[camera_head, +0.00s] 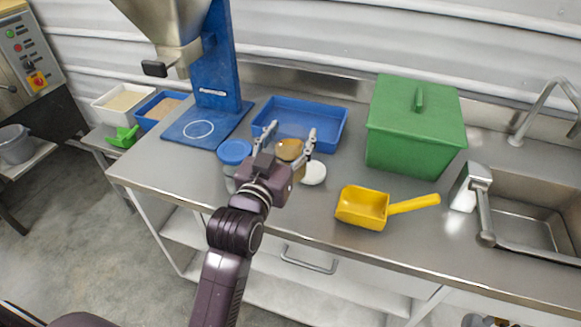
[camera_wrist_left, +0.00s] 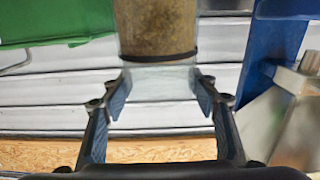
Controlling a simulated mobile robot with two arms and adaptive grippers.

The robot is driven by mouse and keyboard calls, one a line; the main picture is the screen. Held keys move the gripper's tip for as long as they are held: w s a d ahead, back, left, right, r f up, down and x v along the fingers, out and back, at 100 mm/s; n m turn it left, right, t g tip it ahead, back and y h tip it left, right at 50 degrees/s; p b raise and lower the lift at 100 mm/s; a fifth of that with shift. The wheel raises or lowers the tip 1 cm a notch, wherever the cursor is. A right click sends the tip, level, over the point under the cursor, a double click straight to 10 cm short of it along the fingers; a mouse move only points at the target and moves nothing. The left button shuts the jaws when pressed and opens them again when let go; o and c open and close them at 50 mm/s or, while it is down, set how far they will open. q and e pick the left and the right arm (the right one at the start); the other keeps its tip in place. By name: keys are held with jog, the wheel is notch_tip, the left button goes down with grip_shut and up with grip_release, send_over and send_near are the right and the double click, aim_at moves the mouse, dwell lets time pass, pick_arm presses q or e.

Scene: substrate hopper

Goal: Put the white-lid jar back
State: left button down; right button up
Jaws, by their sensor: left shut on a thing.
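My left gripper (camera_head: 291,138) is shut on a clear jar of brown material (camera_head: 289,149), with one finger on each side. No lid shows on this jar, and its brown top faces the head camera. In the left wrist view the jar (camera_wrist_left: 157,28) shows its brown filling, a dark band and a clear section between the fingers (camera_wrist_left: 160,92). A round white lid (camera_head: 314,174) appears beside it on the right. A blue-lid jar (camera_head: 234,152) stands to the left. I cannot tell whether the held jar touches the bench. My right gripper is not in view.
A blue tray (camera_head: 335,128) lies behind the gripper, with the blue hopper stand (camera_head: 226,70) to its left. A green lidded bin (camera_head: 415,130) and a yellow scoop (camera_head: 362,207) are to the right, before the sink (camera_head: 530,215). Bare steel bench lies in front of the tray.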

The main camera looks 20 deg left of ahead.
aim_at(290, 163)
pick_arm(q)
notch_tip(290, 163, down, 8)
jog(key=shift+f, duration=0.15)
dwell(0.3)
jog(key=shift+f+b, duration=0.15)
jog(key=shift+b, duration=0.15)
jog(key=c, duration=0.8)
grip_release()
jog(key=shift+s+a+b, duration=0.2)
jog(key=shift+s+b, duration=0.5)
jog(key=shift+s, duration=5.35)
